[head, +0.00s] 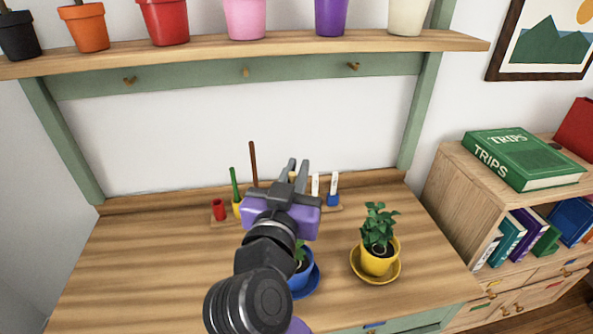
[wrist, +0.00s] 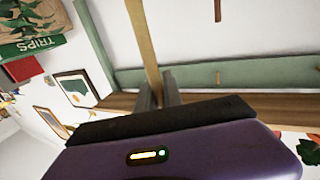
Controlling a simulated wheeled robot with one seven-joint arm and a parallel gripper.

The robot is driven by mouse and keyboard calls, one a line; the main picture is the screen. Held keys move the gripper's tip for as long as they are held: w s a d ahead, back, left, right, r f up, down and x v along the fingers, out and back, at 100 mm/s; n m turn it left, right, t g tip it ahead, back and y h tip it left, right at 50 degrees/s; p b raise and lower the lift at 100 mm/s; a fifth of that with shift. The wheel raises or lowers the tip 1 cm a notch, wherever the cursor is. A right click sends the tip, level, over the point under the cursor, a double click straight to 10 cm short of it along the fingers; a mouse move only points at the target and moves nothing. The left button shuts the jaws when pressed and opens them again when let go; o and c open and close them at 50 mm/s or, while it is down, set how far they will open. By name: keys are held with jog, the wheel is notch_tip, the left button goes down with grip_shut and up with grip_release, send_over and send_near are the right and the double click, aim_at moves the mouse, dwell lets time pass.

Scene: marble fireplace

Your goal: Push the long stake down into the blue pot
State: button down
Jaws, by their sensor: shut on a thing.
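The blue pot (head: 301,279) with a green plant stands on a blue saucer (head: 314,285) on the table, partly hidden behind my arm. My gripper (head: 298,170) is above and behind the pot in the head view, clear of it. It is shut on a pale wooden stake (wrist: 146,40), which runs up from between the fingers in the wrist view. In the head view only a small tan bit of the stake shows at the fingers, so its length and tilt cannot be told there.
A yellow pot (head: 378,260) with a plant stands right of the blue pot. A shelf (head: 440,42) of pots hangs above. The left table is clear.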

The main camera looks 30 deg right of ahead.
jog(key=shift+f, duration=0.35)
jog(key=c, duration=1.4)
grip_release()
jog(key=b+v, duration=0.1)
jog(key=v, duration=0.6)
jog(key=shift+s+a, duration=0.25)
jog(key=shift+a, duration=0.05)
